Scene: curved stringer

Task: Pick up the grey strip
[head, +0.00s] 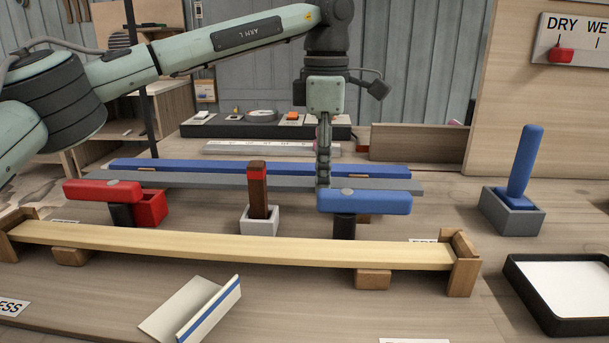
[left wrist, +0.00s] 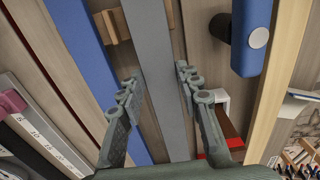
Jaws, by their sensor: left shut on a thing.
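The grey strip (head: 215,181) is long and flat and lies level across the table, in front of a long blue strip (head: 210,166). My left gripper (head: 323,183) points straight down at the strip, right of its middle. In the left wrist view the grey strip (left wrist: 150,40) runs between the two fingers of my left gripper (left wrist: 160,78), which is shut on it. I cannot tell whether the strip is clear of its supports. Its lower parts are partly hidden by the red and blue clamps. My right gripper is not in view.
A pale wooden strip (head: 230,242) rests in end blocks in front. A red clamp (head: 103,190), a blue clamp (head: 365,202) and a brown-handled tool in a white holder (head: 260,222) stand close before the grey strip. A black-rimmed tray (head: 530,308) sits front right.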

